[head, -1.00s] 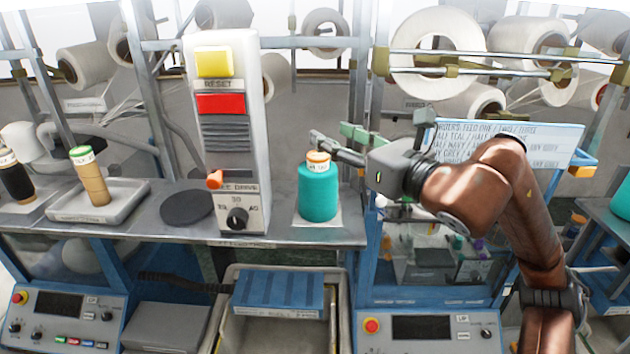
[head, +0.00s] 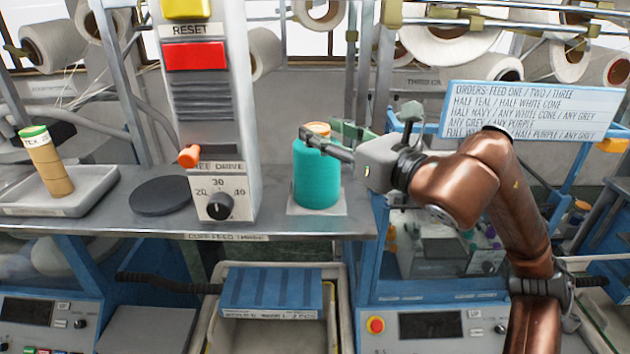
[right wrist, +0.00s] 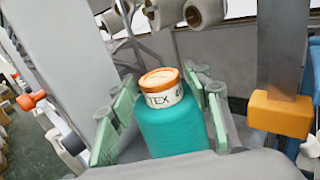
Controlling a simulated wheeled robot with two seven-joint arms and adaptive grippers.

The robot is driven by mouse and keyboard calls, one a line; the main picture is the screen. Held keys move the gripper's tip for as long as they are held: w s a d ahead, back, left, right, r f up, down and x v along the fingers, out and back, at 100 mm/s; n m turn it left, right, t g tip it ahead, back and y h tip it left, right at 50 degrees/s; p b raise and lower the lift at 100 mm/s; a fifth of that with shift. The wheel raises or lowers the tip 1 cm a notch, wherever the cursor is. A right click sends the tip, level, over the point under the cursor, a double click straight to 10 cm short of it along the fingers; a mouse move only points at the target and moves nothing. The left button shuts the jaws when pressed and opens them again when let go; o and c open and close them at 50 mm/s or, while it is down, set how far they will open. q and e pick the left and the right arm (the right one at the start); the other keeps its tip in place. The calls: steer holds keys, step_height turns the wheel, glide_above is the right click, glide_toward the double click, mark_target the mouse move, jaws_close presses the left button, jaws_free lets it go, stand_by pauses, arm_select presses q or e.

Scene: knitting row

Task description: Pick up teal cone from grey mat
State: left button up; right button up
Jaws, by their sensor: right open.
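The teal cone (head: 316,178) stands upright on the grey mat (head: 331,211) on the metal shelf, right of the control post. Its orange top and label show in the right wrist view, where the cone (right wrist: 172,126) sits between the two green-padded fingers. My right gripper (head: 338,142) is open at the height of the cone's top, with one finger in front of it and the other behind. The wrist view shows small gaps beside the cone's neck; whether a finger touches the body I cannot tell. My left gripper is not in view.
The control post (head: 212,110) with red and yellow buttons stands close left of the cone. A black disc (head: 160,195) and a tray (head: 92,190) with a tan cone lie further left. A sign (head: 528,112) hangs at right. A grey bin (head: 262,335) is below.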

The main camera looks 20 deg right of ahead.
steer(key=shift+s+f, duration=0.1)
steer(key=shift+f, duration=0.4)
steer(key=shift+w+a, duration=0.15)
steer(key=shift+w, duration=0.15)
steer(key=p+x, duration=0.2)
steer(key=x, duration=0.4)
steer(key=shift+w+a+r+p, duration=0.1)
steer(key=shift+w+p, duration=0.05)
steer(key=shift+p, duration=0.2)
steer(key=shift+w+a, duration=0.2)
steer(key=shift+w, duration=0.25)
steer(key=shift+s+d, duration=0.1)
steer(key=shift+s, duration=0.05)
steer(key=shift+c, duration=0.8)
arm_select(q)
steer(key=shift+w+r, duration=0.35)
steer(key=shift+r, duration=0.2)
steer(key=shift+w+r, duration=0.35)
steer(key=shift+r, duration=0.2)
arm_select(e)
jaws_close()
